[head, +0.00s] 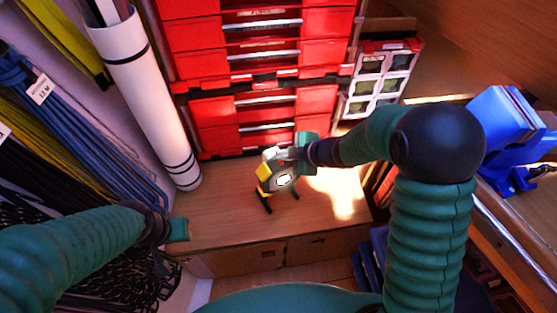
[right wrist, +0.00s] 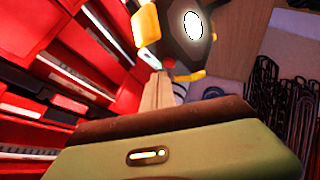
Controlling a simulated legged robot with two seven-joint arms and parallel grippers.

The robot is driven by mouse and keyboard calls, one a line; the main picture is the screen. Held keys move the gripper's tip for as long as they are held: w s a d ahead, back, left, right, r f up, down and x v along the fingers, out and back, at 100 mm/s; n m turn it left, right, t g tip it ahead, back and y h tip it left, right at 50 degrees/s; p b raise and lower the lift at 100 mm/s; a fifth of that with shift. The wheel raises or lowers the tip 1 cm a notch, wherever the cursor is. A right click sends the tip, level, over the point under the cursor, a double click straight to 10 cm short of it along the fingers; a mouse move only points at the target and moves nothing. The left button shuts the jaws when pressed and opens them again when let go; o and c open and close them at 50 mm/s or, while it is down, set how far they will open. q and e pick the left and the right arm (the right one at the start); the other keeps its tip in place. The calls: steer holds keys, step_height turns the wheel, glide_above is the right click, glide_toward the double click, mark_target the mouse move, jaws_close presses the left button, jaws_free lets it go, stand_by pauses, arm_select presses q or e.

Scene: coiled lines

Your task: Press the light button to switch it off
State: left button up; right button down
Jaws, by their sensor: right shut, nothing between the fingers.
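A small yellow and dark grey work light (head: 265,187) stands on the wooden bench top in front of the red drawers. A bright white oval (head: 284,180) shows on its dark body. In the right wrist view the light (right wrist: 180,38) is at the top, with the white oval (right wrist: 193,25) facing the camera. My right gripper (head: 277,154) is shut and empty, close against the light's upper part. I cannot tell whether it touches. Its pale fingers (right wrist: 158,88) point at the light's lower edge in the wrist view. My left gripper (head: 178,230) is low at the left, away from the light; its fingers are unclear.
Red drawer units (head: 265,105) stand behind the bench top (head: 225,215). A white rolled tube (head: 150,100) and hanging coiled lines (head: 85,125) are at the left. A blue vise-like tool (head: 505,130) is at the right. A bright patch lies on the bench right of the light.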

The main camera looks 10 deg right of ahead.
mark_target(283, 165)
steer(key=shift+f, duration=0.1)
stand_by(0.4)
steer(key=shift+f, duration=0.35)
steer(key=shift+f+b, duration=0.1)
steer(key=shift+b, duration=0.2)
steer(key=shift+r+p, duration=0.6)
steer(key=shift+p, duration=0.2)
step_height(283, 165, up, 6)
steer(key=p, duration=0.6)
steer(key=shift+p, duration=0.35)
